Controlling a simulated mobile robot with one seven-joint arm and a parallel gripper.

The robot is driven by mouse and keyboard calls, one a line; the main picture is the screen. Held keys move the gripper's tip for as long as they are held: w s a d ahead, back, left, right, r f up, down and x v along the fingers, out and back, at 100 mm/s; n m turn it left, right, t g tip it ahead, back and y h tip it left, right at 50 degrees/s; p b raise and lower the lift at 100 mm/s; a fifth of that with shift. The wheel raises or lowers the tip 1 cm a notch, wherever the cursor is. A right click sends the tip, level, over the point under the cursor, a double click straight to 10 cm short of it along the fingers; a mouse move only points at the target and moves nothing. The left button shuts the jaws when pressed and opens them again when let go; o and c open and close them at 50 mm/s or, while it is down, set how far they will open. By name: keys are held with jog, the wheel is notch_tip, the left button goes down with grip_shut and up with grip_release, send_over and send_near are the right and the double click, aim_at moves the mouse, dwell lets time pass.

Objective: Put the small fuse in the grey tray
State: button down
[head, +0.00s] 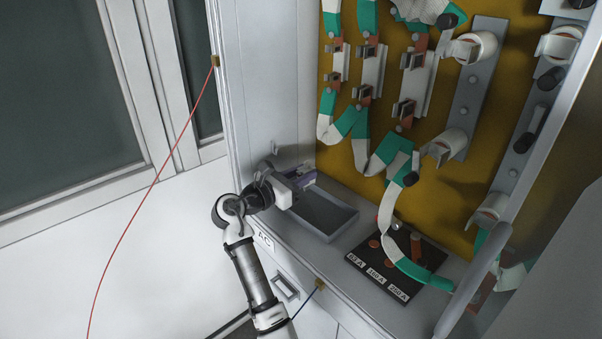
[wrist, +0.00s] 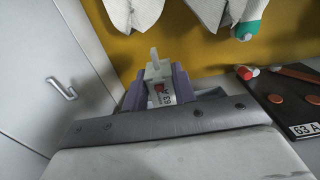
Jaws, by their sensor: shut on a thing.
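My gripper (wrist: 160,88) is shut on a small pale fuse (wrist: 157,69), which shows between the purple fingers in the wrist view and has a "63" marking. The grey tray (head: 343,222) lies on the cabinet shelf in the head view. My gripper (head: 303,177) is over the back left end of the tray, near the cabinet's left wall. The arm hides the fuse in the head view. Part of the tray (wrist: 212,92) shows behind the fingers in the wrist view. I cannot tell the exact gap between the fuse and the tray floor.
A black board (head: 362,262) with labels such as 63 A stands to the right of the tray. Green and white cables (head: 388,205) and fuse holders (head: 410,87) hang on the yellow back panel. The white cabinet wall (head: 275,80) is close on the left.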

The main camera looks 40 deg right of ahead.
jog(key=shift+f+b, duration=3.15)
jog(key=shift+f, duration=0.65)
jog(key=c, duration=1.1)
grip_release()
jog(key=shift+o, duration=0.2)
